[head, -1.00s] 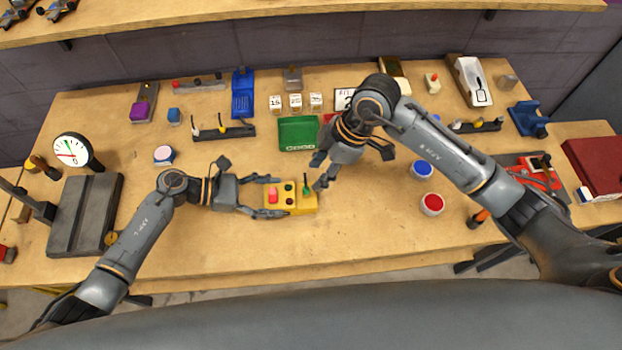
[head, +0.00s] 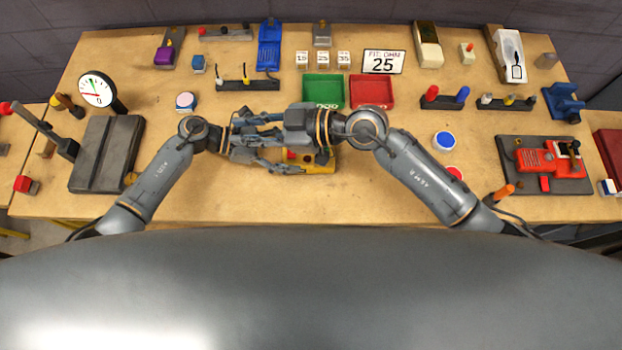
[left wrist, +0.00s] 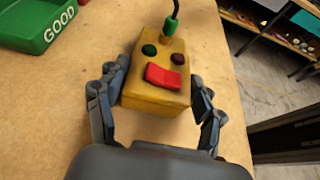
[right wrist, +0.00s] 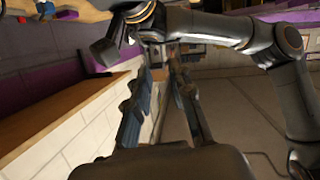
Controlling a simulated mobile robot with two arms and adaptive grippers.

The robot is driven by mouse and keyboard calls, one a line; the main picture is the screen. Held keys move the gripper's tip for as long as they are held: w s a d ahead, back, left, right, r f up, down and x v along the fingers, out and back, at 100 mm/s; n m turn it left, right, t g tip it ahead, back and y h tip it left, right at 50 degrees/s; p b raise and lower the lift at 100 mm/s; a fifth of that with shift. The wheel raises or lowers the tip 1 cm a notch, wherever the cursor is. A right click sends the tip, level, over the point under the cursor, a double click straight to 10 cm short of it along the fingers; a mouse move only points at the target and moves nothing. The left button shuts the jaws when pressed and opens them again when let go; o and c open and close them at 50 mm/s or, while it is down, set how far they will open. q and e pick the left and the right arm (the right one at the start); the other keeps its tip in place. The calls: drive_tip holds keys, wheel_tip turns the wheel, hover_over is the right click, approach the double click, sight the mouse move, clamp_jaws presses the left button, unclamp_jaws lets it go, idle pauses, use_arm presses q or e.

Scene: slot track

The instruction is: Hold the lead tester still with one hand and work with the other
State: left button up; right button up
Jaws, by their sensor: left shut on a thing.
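The lead tester, a yellow box (left wrist: 153,93) with a red rocker button, a green socket and a dark socket, sits between the fingers of my left gripper (left wrist: 155,80) in the left wrist view. A green plug (left wrist: 170,26) with a black lead stands at its far end. In the head view the tester (head: 321,163) is partly hidden under my right arm. My right gripper (head: 242,131) points left above my left gripper, apart from the tester. In the right wrist view its fingers (right wrist: 160,75) are spread with nothing between them.
Behind the tester lie a green tray (head: 324,89) and a red tray (head: 371,91), with a "FIT OHM 25" sign (head: 383,62). A dial gauge (head: 97,90) stands at left. A blue-topped button (head: 444,141) and a red tool on a dark mat (head: 510,180) are at right.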

wheel_tip(320, 180, up, 3)
drive_tip(key=w+a+m+t+y, duration=0.25)
drive_tip(key=m+t, duration=0.35)
drive_tip(key=t, duration=0.3)
drive_tip(key=s+d+f+m+t+h, duration=0.1)
drive_tip(key=s+d+f+m+h, duration=0.3)
drive_tip(key=d+f+m+h, duration=0.55)
drive_tip(key=s+d+f+m+t+h, duration=0.1)
drive_tip(key=s+d+f+m+h, duration=0.4)
drive_tip(key=h, duration=0.7)
drive_tip(key=shift+m, duration=0.65)
drive_tip(key=x, duration=1.1)
drive_tip(key=shift+w+a+r, duration=0.2)
drive_tip(key=shift+w+r, duration=0.15)
